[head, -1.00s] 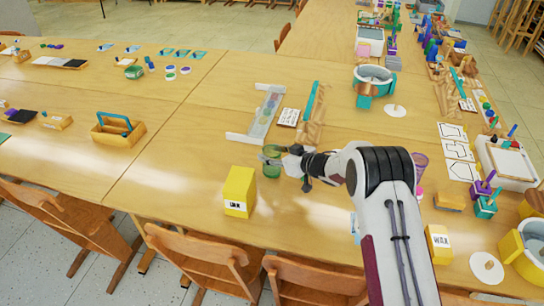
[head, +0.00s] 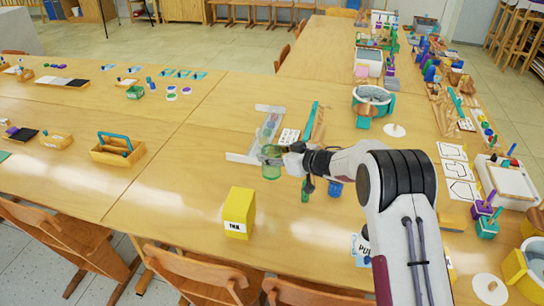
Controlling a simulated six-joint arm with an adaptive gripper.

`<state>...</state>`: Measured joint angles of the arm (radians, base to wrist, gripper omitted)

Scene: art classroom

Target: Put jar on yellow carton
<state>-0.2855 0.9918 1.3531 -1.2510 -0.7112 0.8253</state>
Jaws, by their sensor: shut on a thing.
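The jar (head: 271,171) is green and see-through. It shows in the head view near the middle of the table, left of my gripper (head: 283,160). My gripper is shut on the jar near its top; the fingers are small and partly hidden in this view. The jar looks upright. I cannot tell how far it is above the table. The yellow carton (head: 239,206) stands upright in front of the jar and to its left, with a white label low on its near face. Its top is bare, and the jar is apart from it.
A clear paint rack (head: 268,130) lies behind the jar. A yellow caddy with a teal handle (head: 118,152) stands to the left. A blue cup (head: 335,188) and a green item stand below my arm. Wooden chairs (head: 200,277) line the near edge. The table around the carton is clear.

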